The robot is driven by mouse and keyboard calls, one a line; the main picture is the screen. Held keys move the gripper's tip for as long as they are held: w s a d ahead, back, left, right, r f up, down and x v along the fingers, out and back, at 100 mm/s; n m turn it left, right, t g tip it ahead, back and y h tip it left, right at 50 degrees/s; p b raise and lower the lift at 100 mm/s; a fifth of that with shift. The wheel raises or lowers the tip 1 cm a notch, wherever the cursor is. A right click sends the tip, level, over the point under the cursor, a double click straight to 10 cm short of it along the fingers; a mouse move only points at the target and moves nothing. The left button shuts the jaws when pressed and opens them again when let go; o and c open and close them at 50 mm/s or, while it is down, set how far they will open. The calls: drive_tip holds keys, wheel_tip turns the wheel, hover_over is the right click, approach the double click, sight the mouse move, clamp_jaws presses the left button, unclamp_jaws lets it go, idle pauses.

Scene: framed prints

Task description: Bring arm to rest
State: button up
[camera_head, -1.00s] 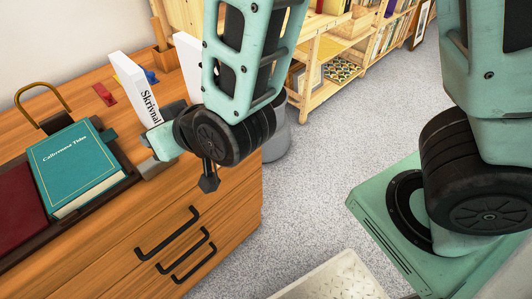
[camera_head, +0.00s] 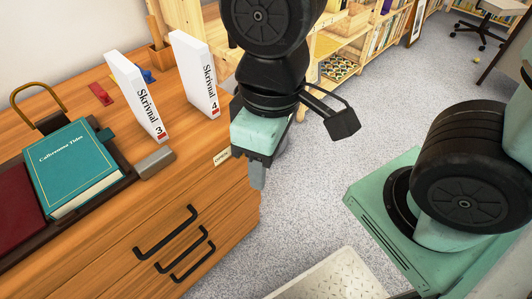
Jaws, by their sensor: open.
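My gripper (camera_head: 258,172) hangs in front of the right end of the wooden dresser, pointing down. It holds nothing that I can see, and its fingers are only partly visible. My arm rises from it out of the top of the view. Two white books stand upright on the dresser top, "Skrivnal 3" (camera_head: 135,98) and "Skrivnal 4" (camera_head: 196,75), with a gap between them. My gripper is apart from both, to the right of "Skrivnal 4".
The dresser (camera_head: 120,240) has black drawer handles on its front. A teal book (camera_head: 75,168) lies on a dark tray, and a grey block (camera_head: 156,163) sits near the edge. A wooden shelf (camera_head: 350,55) stands behind. Grey floor (camera_head: 310,190) is open to the right.

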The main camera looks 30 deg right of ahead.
wheel_tip(320, 180, up, 14)
drive_tip(key=p, duration=1.4)
drive_tip(key=shift+r, duration=0.15)
